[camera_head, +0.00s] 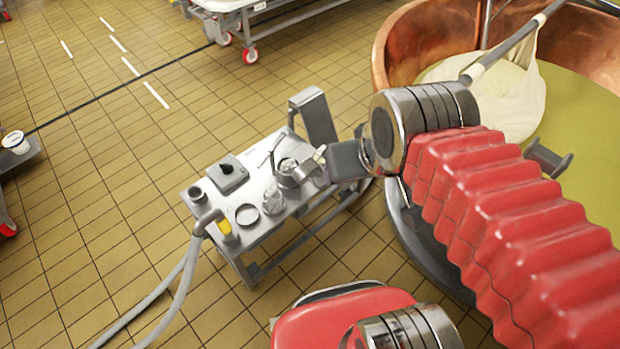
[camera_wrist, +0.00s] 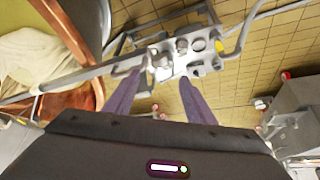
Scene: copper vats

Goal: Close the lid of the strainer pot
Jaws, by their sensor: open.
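The strainer pot (camera_head: 287,167) is a small metal vessel at the right end of a steel trolley top in the head view. A pale, tilted piece at its right side looks like its raised lid (camera_head: 307,170), but it is small and partly crowded by my arm's end. In the wrist view the pot (camera_wrist: 162,61) is small, near the left end of the trolley top. My gripper (camera_wrist: 160,76) is open, its two fingers pointing toward the trolley with nothing held between them. The pot shows beyond the fingertips; whether anything touches is unclear.
The trolley top (camera_head: 254,178) also holds a box with a black knob (camera_head: 229,174), a ring (camera_head: 247,215), a jar (camera_head: 273,200) and a hose (camera_head: 186,268) with a yellow part. A large copper vat (camera_head: 400,40) stands right. Tiled floor is open to the left.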

